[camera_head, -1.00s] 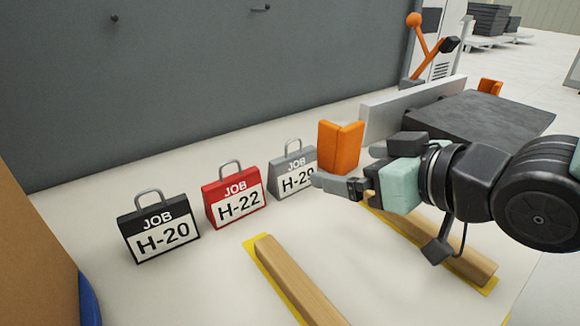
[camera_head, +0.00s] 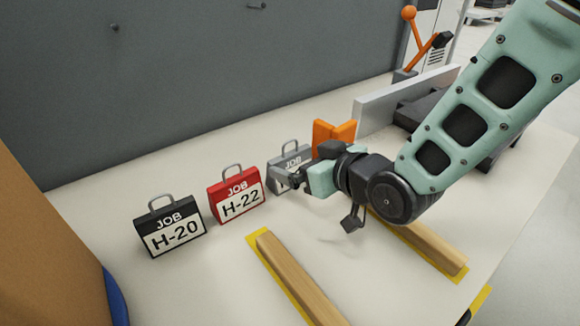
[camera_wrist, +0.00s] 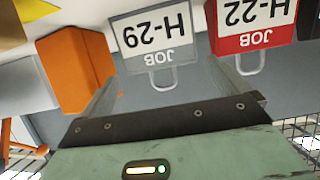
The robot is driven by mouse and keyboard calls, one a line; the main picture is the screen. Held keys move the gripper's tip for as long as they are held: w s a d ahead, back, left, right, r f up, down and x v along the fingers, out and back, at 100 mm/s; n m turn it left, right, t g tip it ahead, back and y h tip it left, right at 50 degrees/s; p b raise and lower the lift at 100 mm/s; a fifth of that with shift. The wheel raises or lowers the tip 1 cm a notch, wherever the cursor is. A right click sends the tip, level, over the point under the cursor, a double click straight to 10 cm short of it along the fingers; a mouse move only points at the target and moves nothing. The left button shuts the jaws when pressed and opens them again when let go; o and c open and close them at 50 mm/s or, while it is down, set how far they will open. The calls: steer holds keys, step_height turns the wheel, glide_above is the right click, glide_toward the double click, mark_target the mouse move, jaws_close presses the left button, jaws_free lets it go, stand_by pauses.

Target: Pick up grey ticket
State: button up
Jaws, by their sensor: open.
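The grey ticket (camera_head: 289,163), marked JOB H-29, stands upright on the white table, with its lower part hidden behind my gripper in the head view. In the wrist view the grey ticket (camera_wrist: 160,38) appears upside down, its handle towards my gripper. My gripper (camera_head: 287,178) is in front of the ticket at its right side in the head view. In the wrist view my gripper (camera_wrist: 168,88) is open, its two fingers apart, with the ticket's handle between them. I cannot tell whether a finger touches the ticket.
The red H-22 ticket (camera_head: 237,195) stands close left of the grey one. The black H-20 ticket (camera_head: 170,226) stands further left. An orange block (camera_head: 334,134) is just behind to the right. Wooden strips (camera_head: 296,279) lie in front. A grey wall (camera_head: 200,75) rises behind.

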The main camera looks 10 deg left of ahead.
mark_target(293, 159)
steer(key=shift+p+x, duration=0.45)
steer(key=shift+x, duration=2.25)
steer(key=shift+s+f, duration=0.1)
steer(key=c, duration=0.7)
